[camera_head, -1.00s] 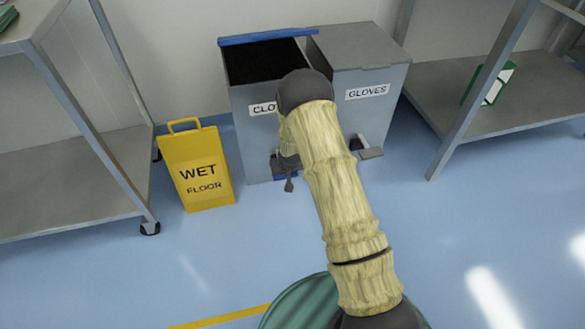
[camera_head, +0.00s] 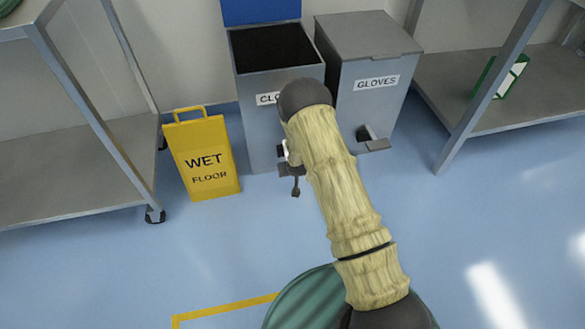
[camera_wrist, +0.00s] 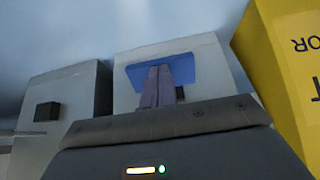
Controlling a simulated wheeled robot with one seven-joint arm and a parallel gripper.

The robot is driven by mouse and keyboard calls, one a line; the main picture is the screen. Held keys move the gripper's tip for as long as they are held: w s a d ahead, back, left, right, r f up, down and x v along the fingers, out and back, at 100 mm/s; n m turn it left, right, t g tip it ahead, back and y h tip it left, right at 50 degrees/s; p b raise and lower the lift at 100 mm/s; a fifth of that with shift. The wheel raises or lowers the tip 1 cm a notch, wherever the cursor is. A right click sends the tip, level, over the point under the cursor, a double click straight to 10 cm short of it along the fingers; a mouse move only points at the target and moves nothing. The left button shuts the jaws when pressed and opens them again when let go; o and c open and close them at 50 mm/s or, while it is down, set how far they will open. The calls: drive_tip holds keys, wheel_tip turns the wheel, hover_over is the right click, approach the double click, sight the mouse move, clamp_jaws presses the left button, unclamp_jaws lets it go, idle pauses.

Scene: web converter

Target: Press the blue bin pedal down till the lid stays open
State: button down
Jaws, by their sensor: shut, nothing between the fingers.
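The left bin (camera_head: 257,130) is grey with a partly covered label reading "CLO". Its blue lid (camera_head: 262,10) stands raised at the back, and the dark inside shows. The blue pedal (camera_wrist: 188,70) shows low on the bin front in the wrist view. My gripper (camera_wrist: 165,72) is shut and empty, its fingers together in front of the pedal and overlapping it. I cannot tell whether they touch it. In the head view my forearm hides most of the gripper and the pedal.
A yellow wet-floor sign (camera_head: 203,155) stands close on the left. Metal shelves (camera_head: 75,165) flank both sides. The front floor is clear.

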drive_tip(key=shift+w+f, duration=0.1)
idle(0.3)
drive_tip(key=s+f+p+v, duration=0.1)
drive_tip(key=p+v, duration=0.8)
drive_tip(key=v, duration=0.5)
drive_tip(key=shift+s+d, duration=0.15)
drive_tip(key=shift+s, duration=0.15)
